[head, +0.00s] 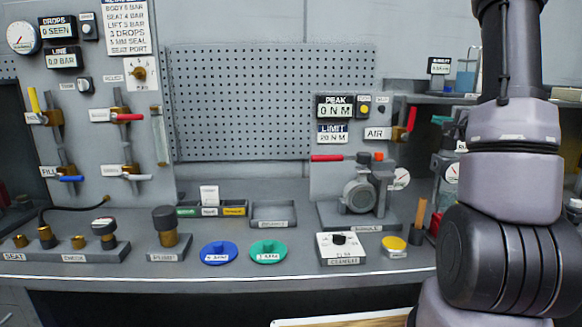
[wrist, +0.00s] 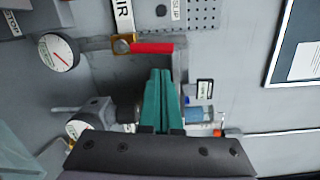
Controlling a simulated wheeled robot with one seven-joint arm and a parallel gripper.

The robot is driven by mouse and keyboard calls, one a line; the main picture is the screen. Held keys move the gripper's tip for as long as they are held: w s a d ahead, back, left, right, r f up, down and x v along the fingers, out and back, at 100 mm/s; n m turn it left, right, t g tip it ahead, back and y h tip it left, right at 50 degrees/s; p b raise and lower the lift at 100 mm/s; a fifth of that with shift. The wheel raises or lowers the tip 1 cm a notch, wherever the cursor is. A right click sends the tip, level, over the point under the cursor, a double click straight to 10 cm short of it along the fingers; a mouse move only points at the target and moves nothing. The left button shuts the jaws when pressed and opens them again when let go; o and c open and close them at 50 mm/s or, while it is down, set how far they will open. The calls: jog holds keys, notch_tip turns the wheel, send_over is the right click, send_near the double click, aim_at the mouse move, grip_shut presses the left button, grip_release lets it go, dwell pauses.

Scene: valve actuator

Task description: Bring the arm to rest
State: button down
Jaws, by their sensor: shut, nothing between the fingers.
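My gripper (wrist: 159,74) shows in the wrist view with its two teal fingers pressed together and nothing between them. The fingers are apart from the red-handled AIR valve (wrist: 150,48), which lies just beyond their tips in that picture. In the head view my arm (head: 514,170) stands folded along the right side, in front of part of the bench. I cannot make out my gripper clearly in the head view. The AIR valve's red handle (head: 411,119) shows left of my arm there.
The bench (head: 300,268) carries an actuator (head: 360,196), a blue disc (head: 218,252), a green disc (head: 268,251) and a plunger (head: 165,227). A valve panel (head: 88,90) stands at left. In the wrist view a gauge (wrist: 58,52) and a blue-capped bottle (wrist: 200,115) are near the fingers.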

jog(key=s+a+r+n+g+y, duration=0.2)
jog(key=a+r+n+y, duration=0.15)
jog(key=a, duration=0.55)
jog(key=s+a+r+n+g+y, duration=0.2)
jog(key=a+y, duration=0.2)
jog(key=a, duration=0.5)
jog(key=s+a+n+g, duration=0.5)
jog(key=s+a+g, duration=0.2)
jog(key=s+a, duration=0.5)
jog(key=s+d+n+h, duration=0.1)
jog(key=s+n+h, duration=0.3)
jog(key=s, duration=0.8)
jog(key=h, duration=0.2)
jog(key=shift+d+h, duration=0.2)
jog(key=shift+h, duration=0.15)
